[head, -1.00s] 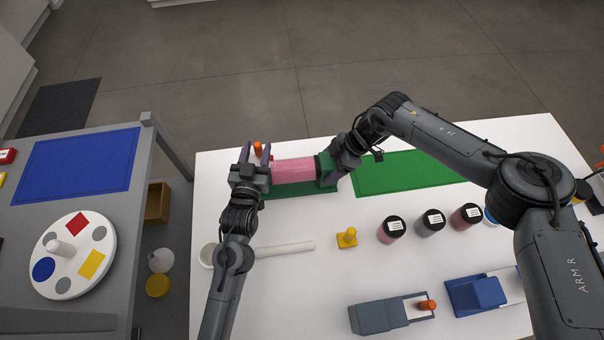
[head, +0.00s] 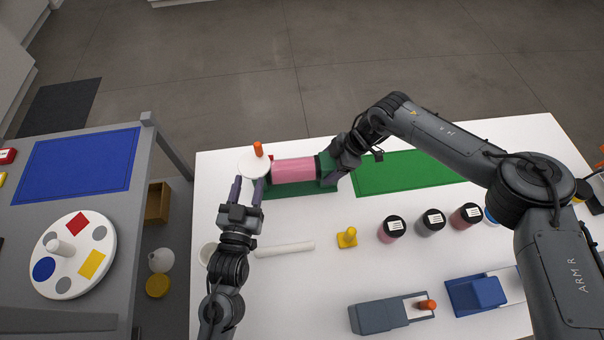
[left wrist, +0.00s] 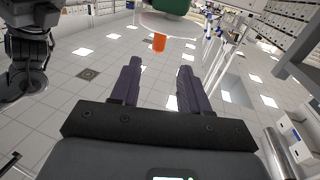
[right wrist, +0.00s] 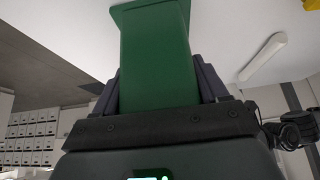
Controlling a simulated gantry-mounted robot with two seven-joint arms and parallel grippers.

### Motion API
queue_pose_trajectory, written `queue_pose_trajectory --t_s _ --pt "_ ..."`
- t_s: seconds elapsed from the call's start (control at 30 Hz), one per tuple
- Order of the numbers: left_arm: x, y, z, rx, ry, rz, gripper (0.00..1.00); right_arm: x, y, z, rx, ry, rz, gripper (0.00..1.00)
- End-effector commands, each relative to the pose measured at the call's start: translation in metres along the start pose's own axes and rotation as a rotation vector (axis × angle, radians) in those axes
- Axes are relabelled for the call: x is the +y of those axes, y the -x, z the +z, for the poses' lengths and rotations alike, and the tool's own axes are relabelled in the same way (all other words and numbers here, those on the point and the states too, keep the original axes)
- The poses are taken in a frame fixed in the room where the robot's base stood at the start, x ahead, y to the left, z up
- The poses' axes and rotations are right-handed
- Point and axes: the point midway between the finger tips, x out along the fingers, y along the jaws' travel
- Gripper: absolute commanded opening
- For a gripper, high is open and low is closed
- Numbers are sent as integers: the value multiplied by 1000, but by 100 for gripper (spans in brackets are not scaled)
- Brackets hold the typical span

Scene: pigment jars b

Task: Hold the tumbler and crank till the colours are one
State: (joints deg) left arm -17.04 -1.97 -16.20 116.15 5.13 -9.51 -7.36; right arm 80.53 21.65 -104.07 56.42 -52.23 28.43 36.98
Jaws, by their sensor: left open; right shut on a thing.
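The tumbler is a pink drum (head: 294,169) lying sideways in a green stand (head: 300,190). The knob also shows in the left wrist view (left wrist: 159,42), beyond my fingertips. My left gripper (head: 248,182) is open and empty, just in front of the disc. My right gripper (head: 335,172) is shut on the green stand's upright at the drum's right end. That green upright fills the space between my fingers in the right wrist view (right wrist: 157,65). The drum's colour looks an even pink.
A white pestle-like rod (head: 285,249) lies in front of the stand, with a yellow knobbed piece (head: 347,237) beside it. Several black-lidded jars (head: 391,229) stand to the right. A green mat (head: 405,172) lies behind them. A grey box (head: 380,315) is at the front.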

Motion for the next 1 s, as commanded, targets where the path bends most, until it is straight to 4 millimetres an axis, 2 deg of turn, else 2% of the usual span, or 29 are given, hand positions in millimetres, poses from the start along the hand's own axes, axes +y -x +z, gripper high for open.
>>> queue_pose_trajectory --t_s 0.27,0.3,0.43,0.77,1.0 --pt "0 0 0 0 0 0 46 -1 -1 1 -2 -2 -3 26" --pt "0 0 0 0 0 0 46 -1 -1 1 -2 -2 -3 79" --pt "0 0 0 0 0 0 46 -1 -1 1 -1 -1 -2 99" --pt "0 0 0 0 0 0 46 0 4 0 0 0 0 100" --pt "0 0 0 0 0 0 46 0 33 0 0 0 2 100"
